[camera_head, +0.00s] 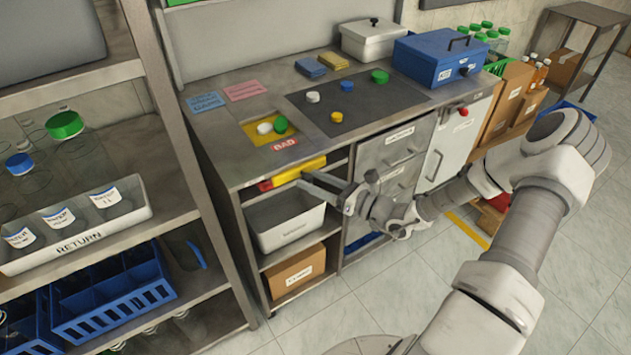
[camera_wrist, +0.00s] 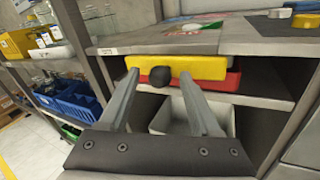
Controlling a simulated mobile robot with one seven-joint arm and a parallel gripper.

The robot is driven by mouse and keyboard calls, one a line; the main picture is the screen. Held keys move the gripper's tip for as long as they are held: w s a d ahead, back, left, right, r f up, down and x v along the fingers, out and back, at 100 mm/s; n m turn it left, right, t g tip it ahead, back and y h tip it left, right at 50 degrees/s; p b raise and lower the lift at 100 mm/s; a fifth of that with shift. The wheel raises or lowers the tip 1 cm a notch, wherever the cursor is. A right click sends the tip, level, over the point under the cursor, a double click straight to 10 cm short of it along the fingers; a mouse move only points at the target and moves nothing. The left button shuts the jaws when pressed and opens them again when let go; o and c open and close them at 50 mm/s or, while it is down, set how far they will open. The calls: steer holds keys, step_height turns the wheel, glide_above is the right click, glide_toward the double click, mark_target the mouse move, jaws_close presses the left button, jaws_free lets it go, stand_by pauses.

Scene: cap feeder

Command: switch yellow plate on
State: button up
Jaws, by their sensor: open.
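The yellow plate (camera_head: 299,172) is a flat slab under the bench top at its front left. In the wrist view the yellow plate (camera_wrist: 200,66) has a dark round knob (camera_wrist: 160,77) on its front and lies over a red plate (camera_wrist: 226,82). The red plate also shows at the left end in the head view (camera_head: 265,185). My gripper (camera_head: 308,182) is open in front of the yellow plate. In the wrist view my gripper (camera_wrist: 160,75) has one finger on each side of the knob; I cannot tell whether either touches it.
A grey bin (camera_head: 287,226) stands on the shelf below, over a cardboard box (camera_head: 297,272). Grey drawers (camera_head: 392,146) are to the right. A rack with a RETURN tray (camera_head: 80,237) stands at left. Caps lie on a dark mat (camera_head: 366,123) on the bench. Floor at front is clear.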

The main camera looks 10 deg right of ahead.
jaws_close()
stand_by(1.3)
